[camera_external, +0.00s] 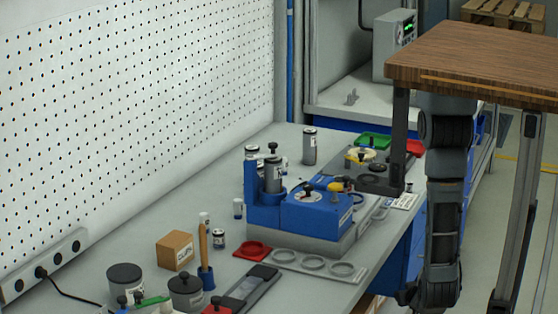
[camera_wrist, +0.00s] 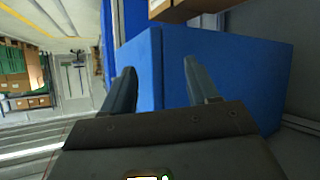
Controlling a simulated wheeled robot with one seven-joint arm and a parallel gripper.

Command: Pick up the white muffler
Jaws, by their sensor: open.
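I cannot pick out a white muffler for certain in either view. Small white-and-dark cylinders stand on the grey workbench (camera_external: 215,262), such as one with a dark band (camera_external: 218,239) and a white-capped one (camera_external: 238,208). Either could be something else at this size. My gripper (camera_wrist: 158,82) is open in the wrist view, with two grey fingers apart and nothing between them. Blue panels (camera_wrist: 225,60) fill the view beyond the fingers. In the external view my dark arm hangs down to the right of the bench, and its fingers cannot be made out.
A wood-topped table (camera_external: 480,60) stands over my arm. A blue fixture (camera_external: 318,212), a cardboard box (camera_external: 175,250), dark jars (camera_external: 125,282), a red tray (camera_external: 252,250) and a green tray (camera_external: 373,140) crowd the bench. A white pegboard (camera_external: 130,100) stands behind it.

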